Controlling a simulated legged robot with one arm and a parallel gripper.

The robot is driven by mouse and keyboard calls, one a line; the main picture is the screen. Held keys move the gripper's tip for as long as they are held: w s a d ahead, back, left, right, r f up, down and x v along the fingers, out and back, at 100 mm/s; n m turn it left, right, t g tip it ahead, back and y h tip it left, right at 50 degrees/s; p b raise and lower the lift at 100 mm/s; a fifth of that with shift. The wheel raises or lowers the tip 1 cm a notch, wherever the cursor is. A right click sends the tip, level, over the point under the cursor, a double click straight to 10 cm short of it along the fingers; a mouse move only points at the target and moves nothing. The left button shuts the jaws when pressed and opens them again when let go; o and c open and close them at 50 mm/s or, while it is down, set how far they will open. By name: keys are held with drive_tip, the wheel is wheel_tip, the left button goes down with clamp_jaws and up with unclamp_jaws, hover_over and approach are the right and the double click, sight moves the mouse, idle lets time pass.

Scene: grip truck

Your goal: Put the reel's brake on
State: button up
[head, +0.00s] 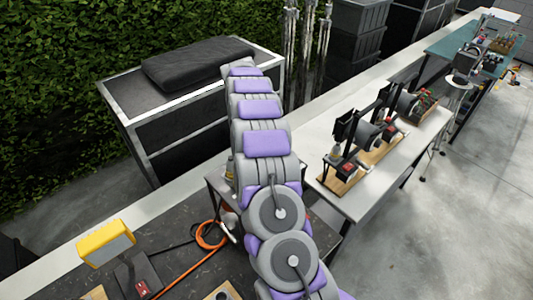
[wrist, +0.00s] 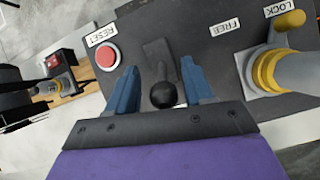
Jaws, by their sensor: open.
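In the wrist view, my gripper (wrist: 160,65) is open, with its two blue fingers either side of a short lever with a black ball knob (wrist: 163,95). The fingers look apart from the knob. The lever stands on a dark panel (wrist: 205,68) that has a red button (wrist: 106,57) beside a RESET label (wrist: 102,34). A FREE label (wrist: 222,30) and a LOCK label (wrist: 283,9) are farther right. In the head view my arm hides the gripper and panel.
In the head view, several dark reel units (head: 368,133) on wooden boards stand on a white table (head: 355,200) at right. A metal-framed case with a black cushion (head: 195,62) stands at back left. An orange cable (head: 205,240) lies in front.

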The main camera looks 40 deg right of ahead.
drive_tip(key=shift+r, duration=0.1)
drive_tip(key=shift+v, duration=0.75)
drive_tip(key=shift+p+v, duration=0.75)
drive_tip(key=shift+v, duration=0.4)
drive_tip(key=p+v, duration=0.3)
drive_tip(key=p, duration=0.3)
drive_tip(key=shift+w+r, duration=0.15)
drive_tip(key=shift+w, duration=0.1)
drive_tip(key=shift+s, duration=0.1)
